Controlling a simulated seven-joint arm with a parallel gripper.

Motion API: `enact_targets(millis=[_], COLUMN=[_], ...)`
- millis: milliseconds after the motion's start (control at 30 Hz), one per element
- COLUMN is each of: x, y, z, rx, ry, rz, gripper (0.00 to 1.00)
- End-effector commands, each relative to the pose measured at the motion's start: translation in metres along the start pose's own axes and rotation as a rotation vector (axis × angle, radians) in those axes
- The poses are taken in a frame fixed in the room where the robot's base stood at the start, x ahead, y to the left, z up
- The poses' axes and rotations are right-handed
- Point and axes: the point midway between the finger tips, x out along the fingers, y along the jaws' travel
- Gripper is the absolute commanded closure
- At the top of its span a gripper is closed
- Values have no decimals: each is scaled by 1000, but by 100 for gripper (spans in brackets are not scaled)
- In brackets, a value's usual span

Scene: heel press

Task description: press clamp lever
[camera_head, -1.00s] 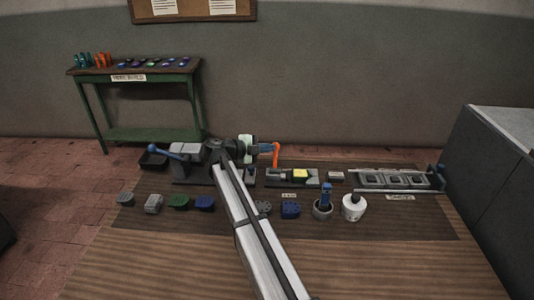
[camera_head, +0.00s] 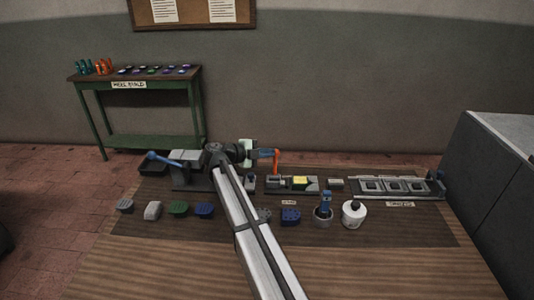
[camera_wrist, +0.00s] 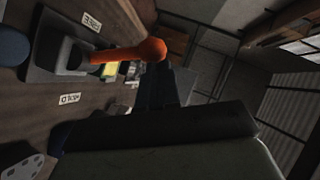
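The orange clamp lever (camera_head: 276,158) stands at the right of my gripper in the head view, above a dark fixture (camera_head: 276,183). In the wrist view the orange lever (camera_wrist: 130,52) ends in a round knob, close in front of my gripper. My gripper (camera_head: 263,154) is level with the lever's top in the head view, and its dark fingers (camera_wrist: 168,85) point at the knob in the wrist view. They look very near or touching; I cannot tell which. Whether the fingers are apart or together does not show clearly.
A press with a blue lever (camera_head: 163,158) stands left of my arm. A fixture with a yellow block (camera_head: 300,182) and a slotted tray (camera_head: 355,188) stand to the right. The near table is clear.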

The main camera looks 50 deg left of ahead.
Motion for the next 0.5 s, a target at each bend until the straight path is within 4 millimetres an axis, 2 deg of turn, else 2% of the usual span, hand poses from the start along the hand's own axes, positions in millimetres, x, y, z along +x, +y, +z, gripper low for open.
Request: enact_targets(millis=[133, 300, 500], x=[-8, -30, -71], y=[-2, -3, -6], z=[-10, -32, -28], rx=[1, 1, 0], ry=[-1, 0, -1], rz=[-2, -2, -3], gripper=[100, 100, 100])
